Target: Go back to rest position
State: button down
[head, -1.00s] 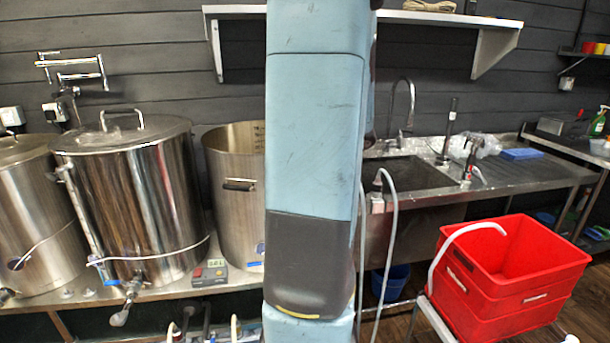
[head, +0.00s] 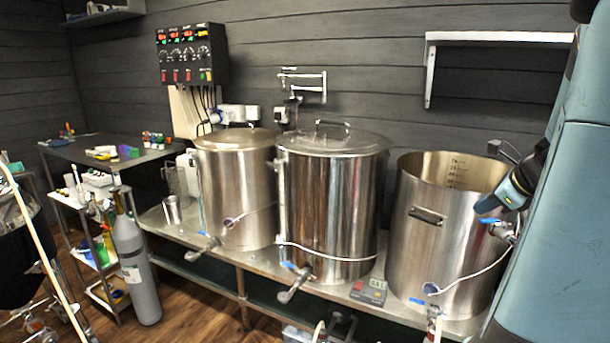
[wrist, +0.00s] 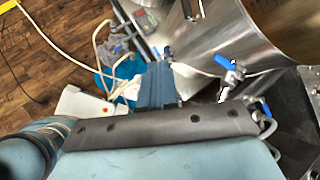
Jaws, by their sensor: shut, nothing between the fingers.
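My gripper (head: 487,205) is shut and empty. In the head view it hangs at the right, in front of the open steel kettle's right side and close to a blue-handled valve (head: 503,229). I cannot tell whether it touches the valve or the kettle. My light-blue arm fills the right edge of that view. In the wrist view my gripper (wrist: 157,82) points away over the floor, with the steel kettle (wrist: 255,32) to its right.
The open kettle (head: 445,235), a large lidded kettle (head: 335,205) and a smaller one stand on a steel bench. A wall shelf (head: 500,37) is above. A grey gas cylinder (head: 137,265) and a cart are at the left.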

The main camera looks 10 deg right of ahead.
jog(key=s+a+r+n+g, duration=0.1)
jog(key=s+a+r+n, duration=0.1)
jog(key=a+n, duration=0.6)
jog(key=s+a+r+n+g, duration=0.1)
jog(key=a+n, duration=0.6)
jog(key=a, duration=0.3)
jog(key=s+a+r+n+h, duration=0.1)
jog(key=s+a+n, duration=0.7)
jog(key=n, duration=0.5)
jog(key=shift+s+n+g, duration=0.3)
jog(key=shift+s+n, duration=0.1)
jog(key=shift+s, duration=0.1)
jog(key=shift+a+r, duration=0.1)
